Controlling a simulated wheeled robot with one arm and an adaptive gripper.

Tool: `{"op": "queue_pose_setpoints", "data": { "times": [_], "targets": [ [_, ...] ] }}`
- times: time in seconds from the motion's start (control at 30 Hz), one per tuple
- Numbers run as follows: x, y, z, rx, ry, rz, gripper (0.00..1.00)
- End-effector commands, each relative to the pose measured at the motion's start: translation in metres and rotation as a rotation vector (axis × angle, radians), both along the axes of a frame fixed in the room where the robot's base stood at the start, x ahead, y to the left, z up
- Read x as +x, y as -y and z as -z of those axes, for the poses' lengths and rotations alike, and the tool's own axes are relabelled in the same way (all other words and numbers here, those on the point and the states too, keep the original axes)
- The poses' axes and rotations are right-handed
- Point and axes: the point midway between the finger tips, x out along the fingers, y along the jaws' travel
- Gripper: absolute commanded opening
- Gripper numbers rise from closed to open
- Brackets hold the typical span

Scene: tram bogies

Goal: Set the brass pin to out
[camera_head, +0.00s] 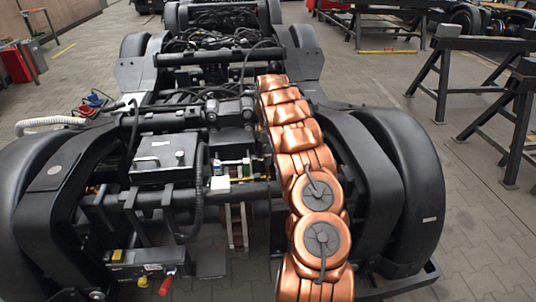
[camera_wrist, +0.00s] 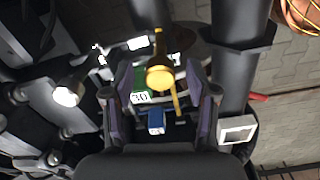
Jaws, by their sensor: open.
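The brass pin (camera_wrist: 160,78) shows in the wrist view as a gold shaft with a round knob facing me. It lies between the two fingers of my gripper (camera_wrist: 160,92), in the picture. The fingers stand apart on either side with gaps, and I see no contact with the pin. Behind the pin are a green plate marked 30 (camera_wrist: 140,97) and a blue block (camera_wrist: 156,122). I cannot tell from this angle whether the pin is in or out. In the head view, I cannot clearly make out the pin or my fingertips among the dark parts.
A dark bar (camera_wrist: 232,75) and a white square part (camera_wrist: 237,130) lie right of my gripper. In the head view, the black bogie (camera_head: 160,155) fills the middle, with a red handle (camera_head: 167,283) low in front. Trestles (camera_head: 450,75) stand right on paved floor.

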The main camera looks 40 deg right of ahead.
Motion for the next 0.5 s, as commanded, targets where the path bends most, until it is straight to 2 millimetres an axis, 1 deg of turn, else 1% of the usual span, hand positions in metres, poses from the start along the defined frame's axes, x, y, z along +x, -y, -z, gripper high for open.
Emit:
{"op": "queue_pose_setpoints", "data": {
  "times": [0.07,0.5],
  "targets": [
    [0.0001,-0.0001,-0.0001,0.000,0.000,0.000,0.58],
    [0.0002,-0.0004,0.0000,0.001,-0.001,0.000,0.13]
  ]
}}
